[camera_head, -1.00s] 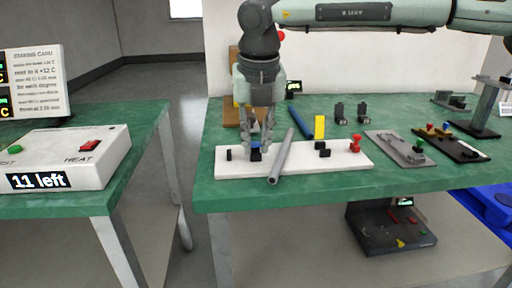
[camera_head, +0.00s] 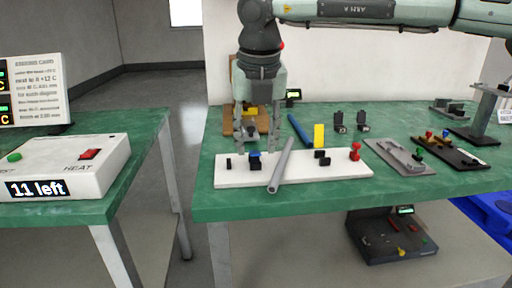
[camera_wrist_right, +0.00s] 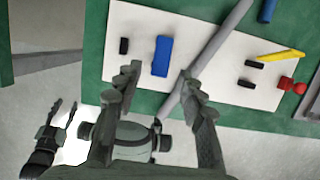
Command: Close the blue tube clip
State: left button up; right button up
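The blue tube clip (camera_head: 254,154) sits on the white board (camera_head: 228,178), between a small black block and the grey tube. In the head view it has a blue top over a dark body. In the right wrist view it is a blue bar (camera_wrist_right: 162,56); I cannot tell whether it is latched. My right gripper (camera_head: 257,150) is open and empty above the clip. Its fingertips (camera_wrist_right: 160,72) stand apart on either side of the clip in the wrist view. My left gripper (camera_wrist_right: 65,106) shows only in the wrist view, low at the left, with its fingers apart.
The grey tube (camera_head: 282,165) lies diagonally across the board, close right of the clip. A black block (camera_head: 228,163) is left of it. A yellow piece (camera_head: 319,134), black blocks and a red clamp (camera_head: 355,152) are further right. A wooden stand (camera_head: 232,122) is behind.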

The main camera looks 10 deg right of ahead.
jog(key=v, duration=1)
